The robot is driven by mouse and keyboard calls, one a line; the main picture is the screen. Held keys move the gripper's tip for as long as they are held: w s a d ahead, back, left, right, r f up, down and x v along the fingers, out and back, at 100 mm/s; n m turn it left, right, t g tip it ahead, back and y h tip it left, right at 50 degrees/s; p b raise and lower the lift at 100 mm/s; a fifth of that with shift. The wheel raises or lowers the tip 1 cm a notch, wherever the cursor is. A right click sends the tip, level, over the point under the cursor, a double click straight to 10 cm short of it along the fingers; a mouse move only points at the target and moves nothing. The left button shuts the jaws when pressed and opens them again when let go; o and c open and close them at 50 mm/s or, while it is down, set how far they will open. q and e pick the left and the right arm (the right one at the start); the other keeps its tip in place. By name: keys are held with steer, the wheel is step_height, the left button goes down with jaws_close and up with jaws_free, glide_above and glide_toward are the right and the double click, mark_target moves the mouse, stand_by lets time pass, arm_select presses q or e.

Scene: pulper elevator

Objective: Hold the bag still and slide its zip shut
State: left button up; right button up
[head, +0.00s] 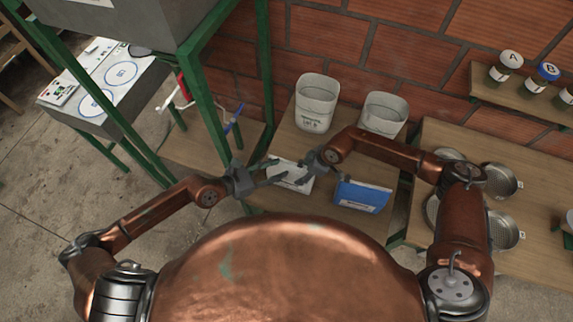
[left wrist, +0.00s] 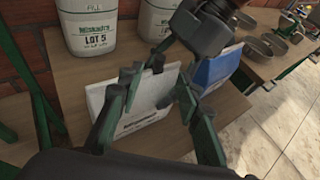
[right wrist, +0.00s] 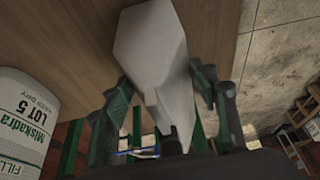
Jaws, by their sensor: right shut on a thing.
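The white bag (head: 290,177) stands on the wooden table in front of my body; its printed front shows in the left wrist view (left wrist: 145,115). My left gripper (head: 275,172) is open at the left side of the bag, its fingers spread wide in the left wrist view (left wrist: 160,115). My right gripper (head: 300,172) is at the upper part of the bag and shut on it. In the right wrist view the bag (right wrist: 150,50) lies between the right fingers (right wrist: 163,85). I cannot make out the zip or its slider; the fingers cover part of the top edge.
A blue packet (head: 362,195) stands just right of the bag. Two pale tubs (head: 316,100) (head: 384,114) stand behind, near the brick wall. A green metal frame (head: 205,90) rises at left. Metal pans (head: 500,180) sit on the right table.

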arm_select(q)
steer(key=shift+s+a+r, duration=0.25)
steer(key=shift+s+a, duration=0.05)
steer(key=shift+a, duration=0.1)
steer(key=shift+a+f, duration=0.1)
steer(key=shift+f, duration=0.25)
steer(key=c, duration=0.3)
steer(key=f+n+g, duration=0.1)
steer(key=n, duration=0.1)
steer(key=s+a+f+n+g+h, duration=0.1)
steer(key=f+n, duration=0.1)
steer(key=n, duration=0.1)
steer(key=a+f+n+g, duration=0.1)
steer(key=f+n, duration=0.1)
steer(key=shift+s+a+f+n+h, duration=0.1)
steer(key=shift+s+f+n+h, duration=0.05)
steer(key=shift+s+n+h, duration=0.15)
jaws_close()
steer(key=n+t+h, duration=0.2)
steer(key=n+h, duration=0.2)
steer(key=n, duration=0.4)
glide_toward(298, 163)
steer(key=x, duration=0.7)
